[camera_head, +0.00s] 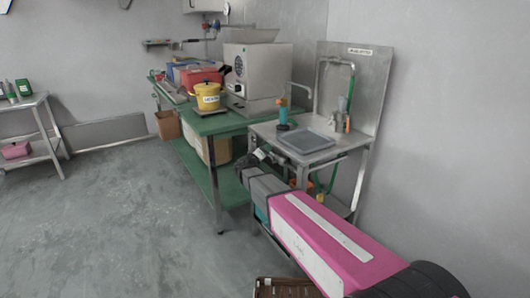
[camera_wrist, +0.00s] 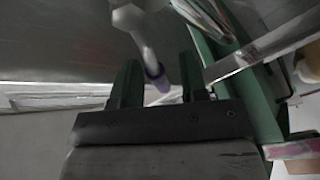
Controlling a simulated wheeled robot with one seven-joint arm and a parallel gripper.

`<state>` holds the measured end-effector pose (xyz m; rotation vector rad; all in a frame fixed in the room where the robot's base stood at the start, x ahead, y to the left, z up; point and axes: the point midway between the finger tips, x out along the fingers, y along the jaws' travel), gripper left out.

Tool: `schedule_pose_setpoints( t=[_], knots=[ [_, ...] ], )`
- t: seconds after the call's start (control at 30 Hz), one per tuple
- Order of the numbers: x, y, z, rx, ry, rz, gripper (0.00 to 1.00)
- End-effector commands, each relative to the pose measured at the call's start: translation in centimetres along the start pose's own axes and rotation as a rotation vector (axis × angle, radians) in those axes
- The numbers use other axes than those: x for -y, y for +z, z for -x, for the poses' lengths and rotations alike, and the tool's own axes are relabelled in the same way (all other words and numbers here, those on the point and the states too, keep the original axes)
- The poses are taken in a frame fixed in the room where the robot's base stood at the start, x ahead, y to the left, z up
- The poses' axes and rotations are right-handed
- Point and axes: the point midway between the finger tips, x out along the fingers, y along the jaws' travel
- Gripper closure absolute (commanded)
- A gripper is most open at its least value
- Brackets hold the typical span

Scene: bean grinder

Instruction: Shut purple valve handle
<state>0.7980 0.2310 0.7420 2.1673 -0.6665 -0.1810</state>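The purple valve handle (camera_wrist: 155,73) shows in the wrist view as a pale rod with a purple tip. It comes down from the top of the picture, and its tip appears between my two dark green fingers. My gripper (camera_wrist: 158,64) is open, with a gap visible on both sides of the tip. I cannot tell how far the tip reaches between the fingers in depth. In the head view my gripper (camera_head: 247,163) is at the front left edge of the steel sink table. The handle cannot be made out there.
The steel sink table (camera_head: 345,143) has a tall back panel (camera_head: 367,85). A green table (camera_head: 222,123) joins it on the left, bearing a yellow pot (camera_head: 207,97) and a grey machine (camera_head: 257,68).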

Motion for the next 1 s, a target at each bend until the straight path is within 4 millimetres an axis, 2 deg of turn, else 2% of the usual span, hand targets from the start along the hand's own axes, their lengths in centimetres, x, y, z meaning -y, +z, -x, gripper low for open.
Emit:
schedule_pose_setpoints(
  t=[0.13, 0.27, 0.5, 0.7, 0.83, 1.0],
  knots=[
    [0.0, 0.0, 0.2, 0.000, 0.000, 0.000, 0.60],
    [-0.1, 0.1, 1.6, 0.000, 0.000, 0.000, 0.60],
    [-0.1, 0.1, 6.1, -0.002, -0.002, 0.001, 0.60],
    [-0.1, 0.1, 9.2, -0.002, -0.001, 0.001, 0.60],
    [0.0, 0.0, 10.4, 0.000, 0.000, 0.000, 0.60],
    [0.0, 0.0, 10.9, 0.000, -0.001, 0.000, 0.60]
  ],
)
